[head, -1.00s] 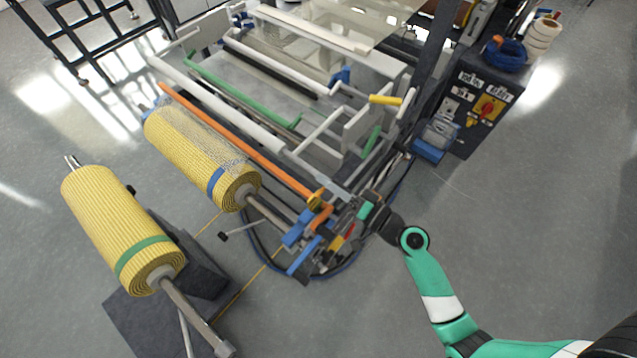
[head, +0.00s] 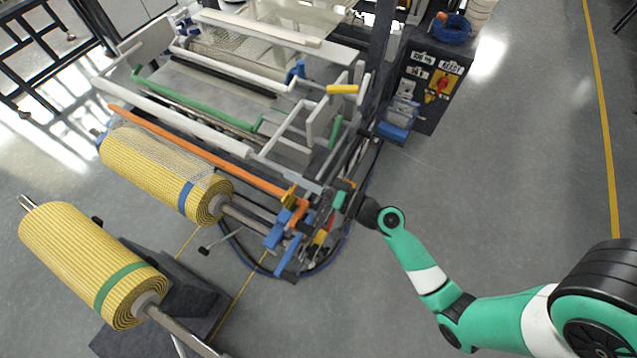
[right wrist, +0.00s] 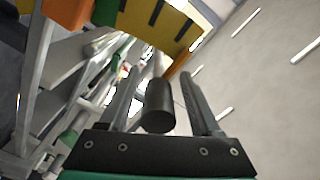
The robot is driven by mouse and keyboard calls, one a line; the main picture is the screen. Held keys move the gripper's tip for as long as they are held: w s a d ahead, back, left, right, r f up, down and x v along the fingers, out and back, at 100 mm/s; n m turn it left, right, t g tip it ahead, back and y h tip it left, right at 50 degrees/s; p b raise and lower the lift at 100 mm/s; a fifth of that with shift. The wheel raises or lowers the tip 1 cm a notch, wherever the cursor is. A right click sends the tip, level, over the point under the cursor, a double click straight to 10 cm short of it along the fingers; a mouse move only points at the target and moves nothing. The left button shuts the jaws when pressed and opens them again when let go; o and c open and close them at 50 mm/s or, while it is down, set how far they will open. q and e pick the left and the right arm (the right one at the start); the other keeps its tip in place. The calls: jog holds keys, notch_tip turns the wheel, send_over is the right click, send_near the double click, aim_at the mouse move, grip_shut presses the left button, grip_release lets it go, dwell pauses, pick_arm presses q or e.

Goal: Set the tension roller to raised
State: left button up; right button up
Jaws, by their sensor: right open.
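A long orange bar (head: 200,147) runs across the front of the laminating machine, with an orange curved piece (head: 299,212) at its right end. A green bar (head: 190,100) lies behind it. I cannot tell for sure which bar is the tension roller. My right gripper (head: 338,203) is at the machine's right front corner, beside the coloured levers. In the right wrist view its two fingers (right wrist: 158,88) are apart, with a black cylinder (right wrist: 158,106) showing between them; I cannot tell whether they touch it. My left gripper is not in view.
A yellow mesh roll (head: 145,165) with a blue band sits at the machine's front. Another yellow roll (head: 80,255) with a green band stands nearer on a dark stand. A control box (head: 428,85) is at the back right. The floor (head: 510,190) to the right is clear.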

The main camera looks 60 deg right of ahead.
jog(key=s+b, duration=0.1)
jog(key=s, duration=1)
jog(key=shift+s+d+b, duration=0.25)
jog(key=shift+d+b, duration=0.15)
